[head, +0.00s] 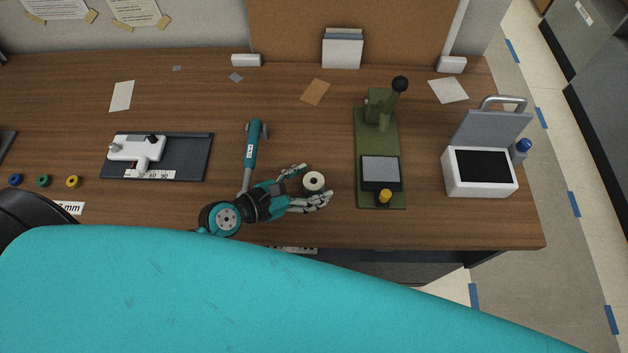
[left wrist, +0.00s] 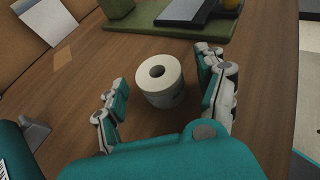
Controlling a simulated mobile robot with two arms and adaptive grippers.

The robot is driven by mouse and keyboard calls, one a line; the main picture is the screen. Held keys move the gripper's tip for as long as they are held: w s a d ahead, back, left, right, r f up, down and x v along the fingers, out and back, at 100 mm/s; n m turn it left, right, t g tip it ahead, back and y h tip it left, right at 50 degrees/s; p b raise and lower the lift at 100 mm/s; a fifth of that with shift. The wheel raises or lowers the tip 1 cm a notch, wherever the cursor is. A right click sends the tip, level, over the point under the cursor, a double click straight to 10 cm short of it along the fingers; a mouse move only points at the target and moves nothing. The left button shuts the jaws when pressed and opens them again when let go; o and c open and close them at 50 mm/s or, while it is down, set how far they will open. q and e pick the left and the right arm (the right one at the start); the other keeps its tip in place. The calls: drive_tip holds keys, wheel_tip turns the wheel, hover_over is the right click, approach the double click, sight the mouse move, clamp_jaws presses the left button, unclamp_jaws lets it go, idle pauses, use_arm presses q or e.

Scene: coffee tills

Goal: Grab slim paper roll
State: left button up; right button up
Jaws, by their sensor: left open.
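A slim white paper roll (head: 314,182) stands upright on the wooden table, with its dark core hole facing up. My left gripper (head: 312,186) is open around it, one finger on the far side and one on the near side. In the left wrist view the roll (left wrist: 160,82) stands between the two spread fingers of the gripper (left wrist: 165,98), with visible gaps on both sides. The roll's lower part is partly in shadow. My right gripper does not show.
A green press stand (head: 404,150) with a black-knobbed lever is right of the roll. A teal-handled tool (head: 251,148) lies left of it. A white open-lidded box (head: 480,172) stands at the right. Table beyond the roll is mostly clear.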

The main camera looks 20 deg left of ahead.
use_arm(q)
drive_tip(key=shift+s, duration=0.1)
drive_tip(key=shift+c, duration=0.2)
drive_tip(key=c, duration=1.3)
drive_tip(key=shift+o, duration=0.2)
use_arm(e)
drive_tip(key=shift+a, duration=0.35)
use_arm(q)
drive_tip(key=shift+r, duration=0.1)
